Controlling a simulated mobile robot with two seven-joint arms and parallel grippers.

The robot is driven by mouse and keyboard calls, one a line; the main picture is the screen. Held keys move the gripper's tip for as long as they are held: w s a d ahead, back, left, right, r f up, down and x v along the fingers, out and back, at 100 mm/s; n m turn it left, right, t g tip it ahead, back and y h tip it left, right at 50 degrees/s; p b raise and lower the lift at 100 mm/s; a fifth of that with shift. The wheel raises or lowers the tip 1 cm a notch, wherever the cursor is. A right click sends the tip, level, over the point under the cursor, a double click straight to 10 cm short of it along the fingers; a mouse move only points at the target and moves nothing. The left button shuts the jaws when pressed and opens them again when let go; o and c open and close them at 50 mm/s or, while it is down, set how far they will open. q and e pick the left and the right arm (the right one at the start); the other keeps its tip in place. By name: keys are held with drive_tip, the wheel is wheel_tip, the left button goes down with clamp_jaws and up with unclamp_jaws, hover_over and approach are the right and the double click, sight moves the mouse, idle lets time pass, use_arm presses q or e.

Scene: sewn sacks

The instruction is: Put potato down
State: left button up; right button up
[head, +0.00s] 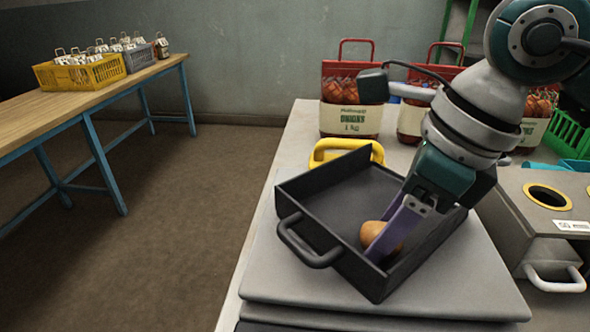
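One potato (372,232), round and orange-brown, is in the dark grey tray (311,190) with side handles, near its front right corner. My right gripper (388,240) reaches down into the tray, with its purple fingers at the potato. One finger covers part of the potato, and the other finger is mostly hidden. I cannot tell whether the fingers press on the potato or whether it rests on the tray floor. My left gripper is not in view.
The tray stands on a grey platform (262,265). Red-topped sacks (345,118) stand behind it. A grey box with a round hole (530,245) is at right, with a green basket (568,135) behind. A wooden table (30,118) with crates is at far left.

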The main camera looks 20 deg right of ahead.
drive_tip(key=shift+o, duration=1.2)
drive_tip(key=shift+r, duration=0.15)
drive_tip(key=shift+r, duration=0.3)
drive_tip(key=v, duration=1.1)
drive_tip(key=shift+r+p, duration=0.25)
drive_tip(key=shift+p, duration=0.2)
drive_tip(key=shift+s+d, duration=0.1)
